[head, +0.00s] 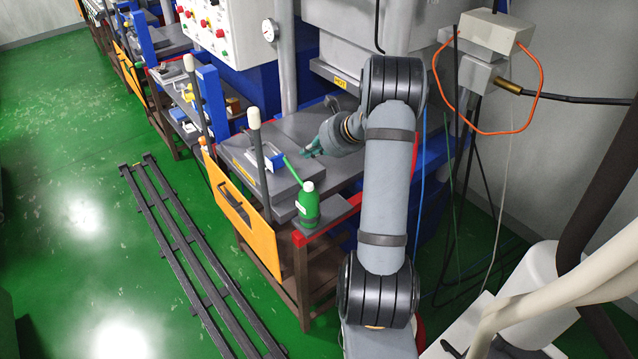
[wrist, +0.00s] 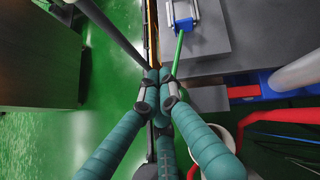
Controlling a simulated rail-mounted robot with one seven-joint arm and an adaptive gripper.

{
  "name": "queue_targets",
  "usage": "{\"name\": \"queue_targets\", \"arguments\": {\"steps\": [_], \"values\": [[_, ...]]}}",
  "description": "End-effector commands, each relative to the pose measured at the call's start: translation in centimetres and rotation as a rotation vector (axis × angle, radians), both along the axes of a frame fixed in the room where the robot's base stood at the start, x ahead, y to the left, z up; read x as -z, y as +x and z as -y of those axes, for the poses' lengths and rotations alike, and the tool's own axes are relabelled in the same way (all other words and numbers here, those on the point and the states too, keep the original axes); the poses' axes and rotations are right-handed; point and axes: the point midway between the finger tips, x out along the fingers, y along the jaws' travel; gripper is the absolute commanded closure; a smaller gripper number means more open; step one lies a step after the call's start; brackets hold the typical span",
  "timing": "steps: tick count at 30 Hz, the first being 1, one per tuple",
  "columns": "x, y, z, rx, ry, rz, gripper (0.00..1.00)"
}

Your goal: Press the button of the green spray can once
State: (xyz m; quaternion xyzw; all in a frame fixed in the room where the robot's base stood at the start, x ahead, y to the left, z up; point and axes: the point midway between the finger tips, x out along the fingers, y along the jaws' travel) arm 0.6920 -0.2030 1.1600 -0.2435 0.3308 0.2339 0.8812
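The green spray can (head: 308,208) stands upright on the front corner of the bench in the head view, with a white top and a pale label. A thin green tube (head: 292,170) runs between its top and a blue block. My gripper (head: 308,151) is in the air above and behind the can, apart from it, with teal fingers pointing left. In the wrist view my gripper's (wrist: 158,76) fingertips are together with nothing seen between them. The green tube (wrist: 178,50) ends near the fingertips there.
The blue block (head: 265,160) sits on a grey plate (head: 255,135) beside the can. A post with a pale knob (head: 254,118) and an orange panel (head: 240,205) stand at the bench's front edge. Open green floor lies left, with dark rails (head: 180,245).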

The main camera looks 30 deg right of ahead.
Motion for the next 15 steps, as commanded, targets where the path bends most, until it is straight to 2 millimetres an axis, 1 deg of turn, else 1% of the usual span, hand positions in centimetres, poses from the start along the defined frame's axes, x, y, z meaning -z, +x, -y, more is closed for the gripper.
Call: {"name": "queue_targets", "arguments": {"steps": [8,11,15], "values": [[0.1,0.0,0.1,0.001,0.0,0.0,1.0],[0.5,0.0,0.1,0.002,0.0,0.0,1.0],[1.5,0.0,0.1,0.001,0.0,-0.001,1.0]]}}
